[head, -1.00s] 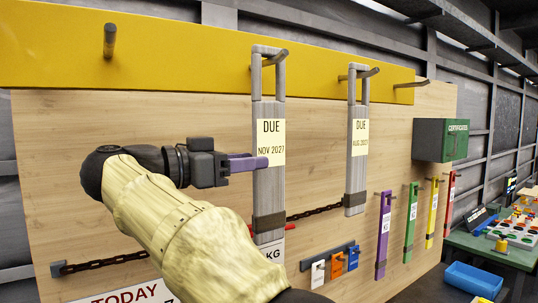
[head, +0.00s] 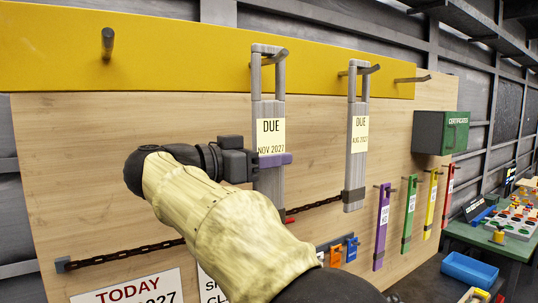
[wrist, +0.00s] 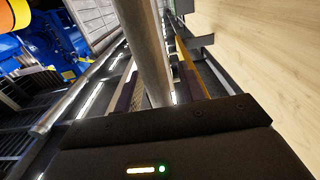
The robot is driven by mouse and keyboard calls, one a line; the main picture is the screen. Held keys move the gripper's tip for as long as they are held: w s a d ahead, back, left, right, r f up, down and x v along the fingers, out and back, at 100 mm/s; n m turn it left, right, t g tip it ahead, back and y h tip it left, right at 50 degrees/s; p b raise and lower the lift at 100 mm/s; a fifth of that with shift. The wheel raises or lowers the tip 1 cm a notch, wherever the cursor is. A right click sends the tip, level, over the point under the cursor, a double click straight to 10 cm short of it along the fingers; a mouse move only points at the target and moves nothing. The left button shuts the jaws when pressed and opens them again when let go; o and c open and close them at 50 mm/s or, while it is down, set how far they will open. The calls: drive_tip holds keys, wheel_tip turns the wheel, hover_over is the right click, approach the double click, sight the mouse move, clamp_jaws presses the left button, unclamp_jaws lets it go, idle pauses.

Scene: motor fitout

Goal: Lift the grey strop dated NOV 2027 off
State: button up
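The grey strop (head: 270,188) dated NOV 2027 hangs upright from a peg (head: 272,59) on the yellow rail, with its cream tag (head: 271,136) facing out. My gripper (head: 274,160) is at the strop just below the tag's text, one purple finger crossing its front. In the wrist view the grey strop (wrist: 148,55) runs between my two purple fingers (wrist: 158,90), with a visible gap beside it, so they look open around it.
A second grey strop (head: 356,175), dated AUG 2027, hangs to the right. Coloured strops, such as a purple one (head: 382,228), hang lower right. A chain (head: 125,250) crosses the board below. A green certificates box (head: 441,132) is at right.

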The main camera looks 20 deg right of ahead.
clamp_jaws()
drive_tip(key=shift+r, duration=0.15)
